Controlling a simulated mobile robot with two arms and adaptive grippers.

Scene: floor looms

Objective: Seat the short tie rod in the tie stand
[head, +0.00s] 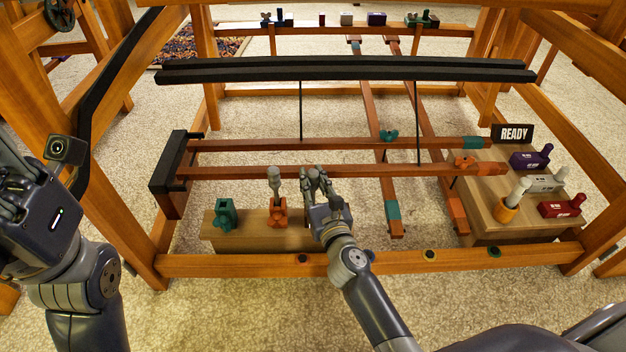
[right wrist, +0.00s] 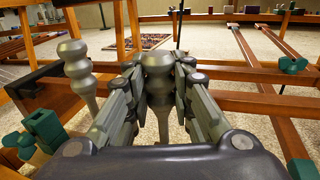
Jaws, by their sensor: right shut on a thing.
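My right gripper (head: 316,180) is shut on a grey-green turned rod, which I take for the short tie rod. The rod (right wrist: 158,85) stands upright between the fingers in the right wrist view; its lower end is hidden. A similar rod (head: 274,182) stands in an orange holder (head: 277,213) just left of the gripper and also shows in the right wrist view (right wrist: 76,75). The holder is on a wooden block (head: 237,240), probably the tie stand, beside an empty-looking green holder (head: 225,214). My left gripper (head: 12,165) is at the left edge, its fingertips cut off.
Wooden rails (head: 330,171) run across behind the right gripper. A front beam (head: 390,261) lies before the block. At right, a wooden box (head: 490,215) carries an orange ring with a peg (head: 509,208) and purple, white and red blocks.

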